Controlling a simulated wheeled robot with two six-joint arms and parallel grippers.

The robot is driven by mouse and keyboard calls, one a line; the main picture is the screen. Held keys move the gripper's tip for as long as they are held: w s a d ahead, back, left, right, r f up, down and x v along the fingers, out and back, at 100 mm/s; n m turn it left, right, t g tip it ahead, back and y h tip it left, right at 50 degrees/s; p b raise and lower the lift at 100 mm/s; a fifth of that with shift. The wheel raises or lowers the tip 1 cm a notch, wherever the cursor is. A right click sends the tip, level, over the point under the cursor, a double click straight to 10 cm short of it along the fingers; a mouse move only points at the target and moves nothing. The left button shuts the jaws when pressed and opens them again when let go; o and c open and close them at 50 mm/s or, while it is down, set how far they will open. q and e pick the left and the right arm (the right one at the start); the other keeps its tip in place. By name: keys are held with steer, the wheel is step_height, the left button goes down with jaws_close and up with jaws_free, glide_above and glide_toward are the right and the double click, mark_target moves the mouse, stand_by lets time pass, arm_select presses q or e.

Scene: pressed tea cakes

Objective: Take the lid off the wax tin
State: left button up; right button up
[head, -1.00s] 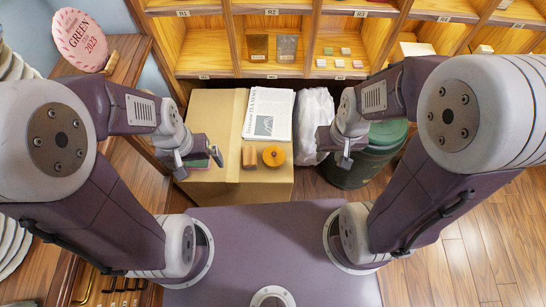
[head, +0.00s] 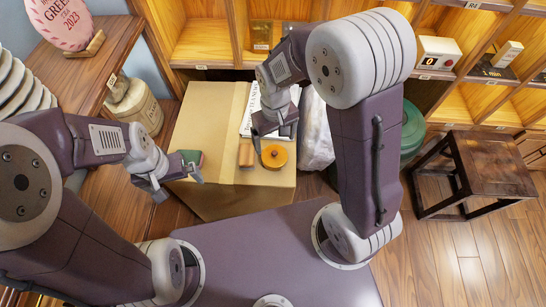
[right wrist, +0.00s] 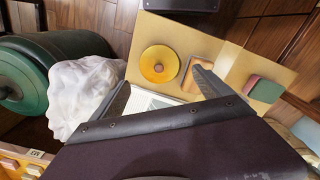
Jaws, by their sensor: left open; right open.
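The wax tin (head: 275,157), a round orange-yellow tin with a small raised middle, sits on the cardboard box near its right front edge. It shows whole in the right wrist view (right wrist: 160,64), with its lid on. My right gripper (head: 274,134) is open and empty, just behind the tin and apart from it. In the right wrist view its fingers (right wrist: 161,88) are spread wide, with the tin beyond them. My left gripper (head: 179,182) is open and empty at the box's left edge, near a green and red block (head: 191,157).
A brown wooden block (head: 246,155) stands just left of the tin. A newspaper (head: 248,122) lies behind, partly hidden by my right arm. A white plastic bag (head: 316,140) and green bin (head: 411,135) stand right of the box (head: 215,135). Shelves line the back.

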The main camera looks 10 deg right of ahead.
mark_target(275, 152)
steer(key=f, duration=0.2)
steer(key=f+b, duration=0.1)
steer(key=f, duration=0.2)
steer(key=f+b, duration=0.1)
steer(key=f, duration=0.2)
steer(key=shift+w+d+f, duration=0.1)
steer(key=shift+w+f, duration=0.15)
steer(key=shift+w, duration=0.1)
steer(key=shift+r, duration=0.1)
steer(key=c, duration=1.1)
